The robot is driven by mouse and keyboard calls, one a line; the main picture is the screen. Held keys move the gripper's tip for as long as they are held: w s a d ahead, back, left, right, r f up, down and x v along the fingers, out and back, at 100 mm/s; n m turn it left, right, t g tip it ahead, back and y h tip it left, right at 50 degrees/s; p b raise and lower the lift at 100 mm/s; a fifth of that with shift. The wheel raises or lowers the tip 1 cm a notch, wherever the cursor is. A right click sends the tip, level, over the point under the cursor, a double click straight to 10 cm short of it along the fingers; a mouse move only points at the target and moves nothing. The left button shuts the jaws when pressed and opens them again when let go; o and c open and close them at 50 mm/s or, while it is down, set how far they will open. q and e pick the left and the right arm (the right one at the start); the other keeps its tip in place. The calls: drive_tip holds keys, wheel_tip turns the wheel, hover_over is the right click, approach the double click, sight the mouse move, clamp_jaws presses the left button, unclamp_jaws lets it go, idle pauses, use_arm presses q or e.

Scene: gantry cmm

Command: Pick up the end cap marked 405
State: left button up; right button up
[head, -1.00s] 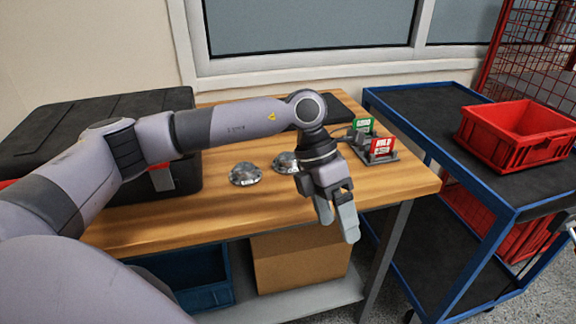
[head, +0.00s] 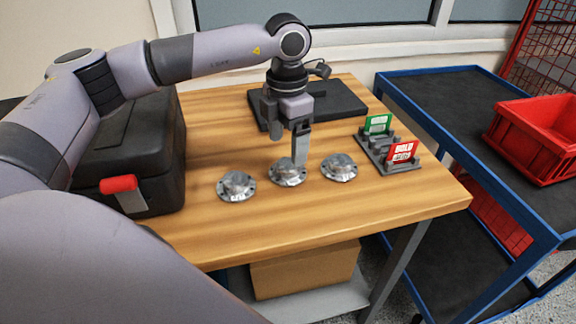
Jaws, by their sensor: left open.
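Three round silver metal end caps with flanges stand in a row on the wooden table: a left one (head: 236,186), a middle one (head: 287,173) and a right one (head: 339,167). Their markings are too small to read, so I cannot tell which is 405. My left gripper (head: 287,150) points down, open and empty, over the middle end cap. One finger hangs just above or behind that cap's top; I cannot tell whether it touches. My right gripper is not in view.
A grey rack with a green card (head: 377,124) and a red card marked HOLD (head: 401,152) stands at right. A dark flat plate (head: 345,100) lies behind the gripper. A black case (head: 130,160) is at left. A blue cart (head: 440,82) carries a red bin (head: 540,138).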

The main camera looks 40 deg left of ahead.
sight(288, 164)
use_arm(q)
wheel_tip(288, 164, down, 5)
drive_tip(key=shift+f, duration=0.1)
drive_tip(key=shift+w, duration=0.1)
drive_tip(key=c, duration=1.3)
drive_tip(key=shift+r, duration=0.25)
